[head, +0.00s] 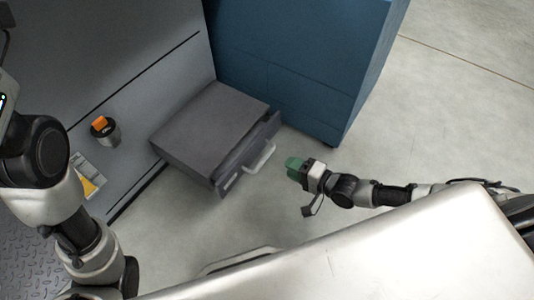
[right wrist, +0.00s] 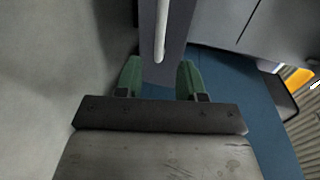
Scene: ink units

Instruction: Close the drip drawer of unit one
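The drip drawer (head: 205,128) is a dark grey box pulled out from the grey ink unit (head: 150,50). Its front panel has a pale bar handle (head: 262,157). My right gripper (head: 292,164), with green fingers, is just right of the drawer front, with a small gap to the handle. In the right wrist view the green fingers (right wrist: 160,78) are apart with nothing between them. The drawer front (right wrist: 172,30) and its handle (right wrist: 161,30) show beyond the fingertips. My left arm shows at the left of the head view, but its gripper is out of view.
A blue cabinet (head: 300,60) stands right behind the drawer. A dark knob with an orange top (head: 102,128) and a panel with a yellow label (head: 88,178) are on the grey unit's face. The concrete floor (head: 450,90) at the right is clear.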

